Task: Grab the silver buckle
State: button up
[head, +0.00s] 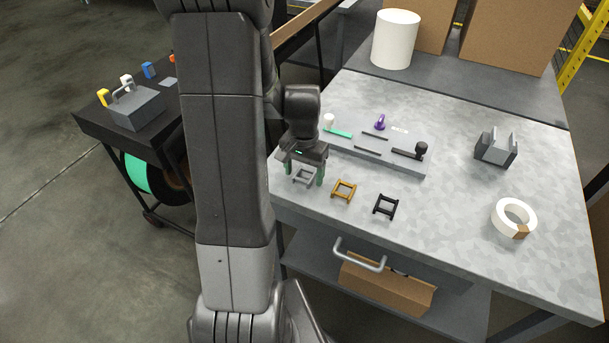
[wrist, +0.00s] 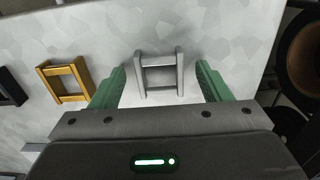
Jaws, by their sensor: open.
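The silver buckle (head: 303,175) is a small open frame lying on the steel bench near its left front edge. In the wrist view the silver buckle (wrist: 159,73) sits between the two green fingers, with a gap on each side. My gripper (head: 305,172) is open over the buckle; it also shows in the wrist view (wrist: 160,88). The fingers do not touch the buckle in the wrist view. How high the fingertips are above the bench is hard to tell.
A gold buckle (head: 343,190) and a black buckle (head: 385,206) lie to the right of the silver one. A grey fixture plate (head: 400,165) with small levers lies behind them. A tape roll (head: 513,218) and grey block (head: 495,149) stand further right.

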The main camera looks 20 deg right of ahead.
jog(key=c, duration=1.1)
